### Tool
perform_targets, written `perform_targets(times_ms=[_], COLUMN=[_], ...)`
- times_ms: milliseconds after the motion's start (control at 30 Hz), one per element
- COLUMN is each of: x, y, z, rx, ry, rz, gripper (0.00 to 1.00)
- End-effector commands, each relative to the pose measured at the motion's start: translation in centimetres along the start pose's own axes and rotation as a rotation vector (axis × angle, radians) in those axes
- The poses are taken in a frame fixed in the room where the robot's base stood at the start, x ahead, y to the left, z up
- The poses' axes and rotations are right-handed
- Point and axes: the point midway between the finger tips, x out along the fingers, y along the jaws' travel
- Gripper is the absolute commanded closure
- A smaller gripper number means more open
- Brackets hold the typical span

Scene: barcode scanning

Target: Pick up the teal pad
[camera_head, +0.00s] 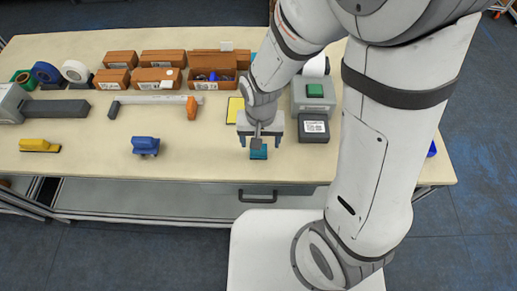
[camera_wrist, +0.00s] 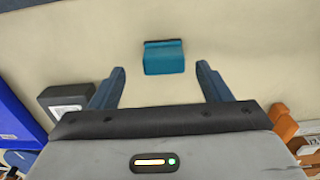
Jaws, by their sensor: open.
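The teal pad (camera_head: 259,153) lies on the table near its front edge in the head view. In the wrist view the teal pad (camera_wrist: 164,58) shows as a small block with a darker strip along its upper edge. My gripper (camera_head: 260,142) is over the table just behind the pad, pointing down. In the wrist view my gripper (camera_wrist: 161,71) has its two blue-grey fingers spread wide and nothing between them. The pad shows between and a little beyond the fingertips, with clear space on both sides. The gripper hides a small part of the pad in the head view.
A dark box with a white label (camera_head: 314,128) stands right of my gripper, by a grey device with a green top (camera_head: 314,91). A yellow-edged pad (camera_head: 236,110) lies behind left. A blue tool (camera_head: 146,146) sits further left. Table around the teal pad is bare.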

Motion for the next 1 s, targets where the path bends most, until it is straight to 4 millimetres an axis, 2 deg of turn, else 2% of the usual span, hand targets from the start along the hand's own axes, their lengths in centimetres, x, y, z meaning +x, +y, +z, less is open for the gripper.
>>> perform_targets(times_ms=[333,700,1000], x=[3.9,4.7,4.6], y=[-0.5,-0.5,-0.5], z=[0.0,0.0,0.0], rx=[0.000,0.000,0.000], ry=[-0.003,0.000,0.000], rz=[0.001,-0.001,-0.001], gripper=[0.29,0.29,0.53])
